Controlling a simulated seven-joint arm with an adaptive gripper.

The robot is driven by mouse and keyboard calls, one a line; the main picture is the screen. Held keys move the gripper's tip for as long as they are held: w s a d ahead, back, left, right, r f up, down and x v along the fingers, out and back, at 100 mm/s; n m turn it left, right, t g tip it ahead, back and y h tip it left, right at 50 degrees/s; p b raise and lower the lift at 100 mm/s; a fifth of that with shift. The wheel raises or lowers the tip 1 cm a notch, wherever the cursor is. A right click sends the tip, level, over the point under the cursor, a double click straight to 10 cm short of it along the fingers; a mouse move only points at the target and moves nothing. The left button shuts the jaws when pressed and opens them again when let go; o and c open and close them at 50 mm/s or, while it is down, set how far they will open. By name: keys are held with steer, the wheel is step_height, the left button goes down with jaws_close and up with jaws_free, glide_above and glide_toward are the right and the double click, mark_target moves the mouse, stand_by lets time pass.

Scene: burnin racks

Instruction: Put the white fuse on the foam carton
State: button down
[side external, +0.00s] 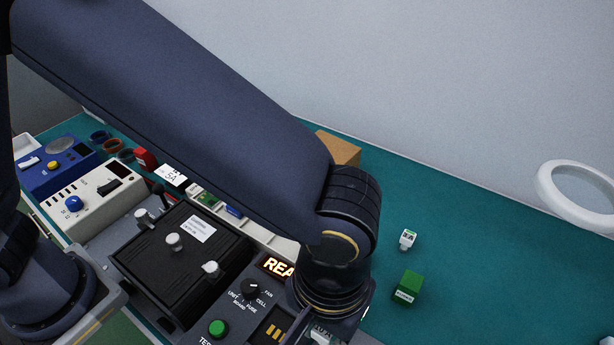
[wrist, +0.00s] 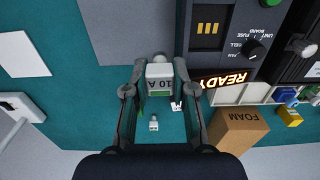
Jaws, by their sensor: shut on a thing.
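My gripper (wrist: 160,82) is shut on a pale white fuse (wrist: 159,70) marked "10 A", which sits between the fingertips in the wrist view. In the side view the wrist hangs low at the bottom centre, and the fingers and held fuse are mostly cut off by the frame edge. The brown foam carton (wrist: 236,133), lettered "FOAM", stands to the right of the gripper in the wrist view. The fuse and carton are apart.
A small white block (side external: 407,239) and a green block (side external: 408,288) stand on the teal mat at right. The black test unit (side external: 183,250) with knobs and a lit "READY" display (wrist: 222,79) is beside the gripper. A white ring (side external: 545,180) is at far right.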

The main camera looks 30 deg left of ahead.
steer(key=shift+s+a+r+n, duration=0.15)
steer(key=shift+a+n, duration=0.1)
steer(key=shift+n, duration=0.15)
steer(key=shift+a+n, duration=0.25)
steer(key=shift+n, duration=0.25)
steer(key=w+a+r+n, duration=0.4)
steer(key=w+a+n, duration=0.45)
steer(key=a, duration=0.35)
steer(key=w+a+r+n, duration=0.5)
steer(key=w+a+n, duration=0.4)
steer(key=a, duration=0.4)
steer(key=shift+m, duration=0.65)
steer(key=w+f, duration=0.3)
steer(key=w, duration=0.1)
steer(key=w+d+f, duration=0.1)
steer(key=w+f, duration=0.2)
steer(key=w, duration=0.2)
steer(key=w+d+f, duration=0.1)
steer(key=w+f, duration=0.2)
steer(key=w, duration=0.1)
steer(key=shift+w+d, duration=0.25)
steer(key=shift+w, duration=0.05)
steer(key=shift+w+d+f, duration=0.1)
steer(key=shift+w+f, duration=0.25)
steer(key=shift+f, duration=0.1)
steer(key=shift+w+f, duration=0.15)
steer(key=shift+f, duration=1.55)
steer(key=shift+f, duration=0.1)
